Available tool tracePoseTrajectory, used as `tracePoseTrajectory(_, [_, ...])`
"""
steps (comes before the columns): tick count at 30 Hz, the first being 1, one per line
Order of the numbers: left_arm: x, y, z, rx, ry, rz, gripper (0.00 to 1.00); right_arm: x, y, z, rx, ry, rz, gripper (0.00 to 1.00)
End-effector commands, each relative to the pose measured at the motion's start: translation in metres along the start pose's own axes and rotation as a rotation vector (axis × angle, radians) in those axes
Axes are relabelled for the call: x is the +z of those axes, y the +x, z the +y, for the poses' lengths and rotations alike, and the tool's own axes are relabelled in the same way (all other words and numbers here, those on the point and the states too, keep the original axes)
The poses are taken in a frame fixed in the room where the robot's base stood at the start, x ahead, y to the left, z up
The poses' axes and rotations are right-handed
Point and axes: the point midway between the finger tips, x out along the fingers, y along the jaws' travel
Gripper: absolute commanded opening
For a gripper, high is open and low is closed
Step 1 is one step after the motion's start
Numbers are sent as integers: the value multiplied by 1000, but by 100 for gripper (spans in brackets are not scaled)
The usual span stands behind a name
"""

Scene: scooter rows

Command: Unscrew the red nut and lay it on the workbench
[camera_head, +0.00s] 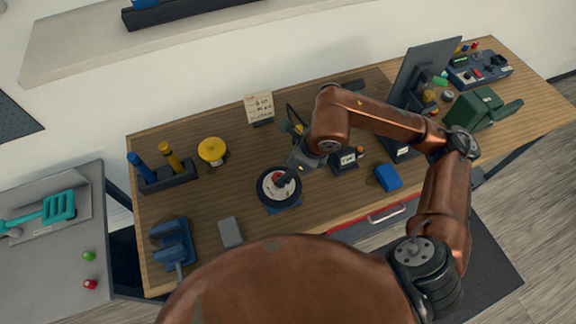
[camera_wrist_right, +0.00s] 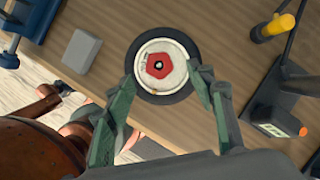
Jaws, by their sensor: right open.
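In the head view the wheel (camera_head: 267,198) lies flat on the workbench (camera_head: 327,206), and the nut (camera_head: 279,179) is partly covered by my right gripper (camera_head: 284,183). In the wrist view my right gripper (camera_wrist_right: 168,98) is open, its green fingers on either side of the wheel's near edge, with nothing between them gripped. My left gripper is not in view.
A blue vise (camera_head: 172,242) and a grey block (camera_head: 230,232) are left of the wheel. A blue box (camera_head: 388,177) lies right. Bare wood shows between them.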

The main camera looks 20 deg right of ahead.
Motion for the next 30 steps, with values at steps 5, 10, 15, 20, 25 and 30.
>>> tracePoseTrajectory(5, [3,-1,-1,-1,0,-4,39,0,28,1,5,1,1,50])
tracePoseTrajectory(10, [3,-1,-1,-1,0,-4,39,0,45,1,5,2,0,50])
tracePoseTrajectory(15, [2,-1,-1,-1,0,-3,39,0,52,1,4,0,0,50])
tracePoseTrajectory(20, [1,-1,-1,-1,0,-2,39,0,52,1,4,0,-1,50])
tracePoseTrajectory(25, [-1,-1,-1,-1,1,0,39,0,52,1,4,0,-1,42])
tracePoseTrajectory(30, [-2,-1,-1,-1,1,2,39,0,51,1,4,0,-1,30])
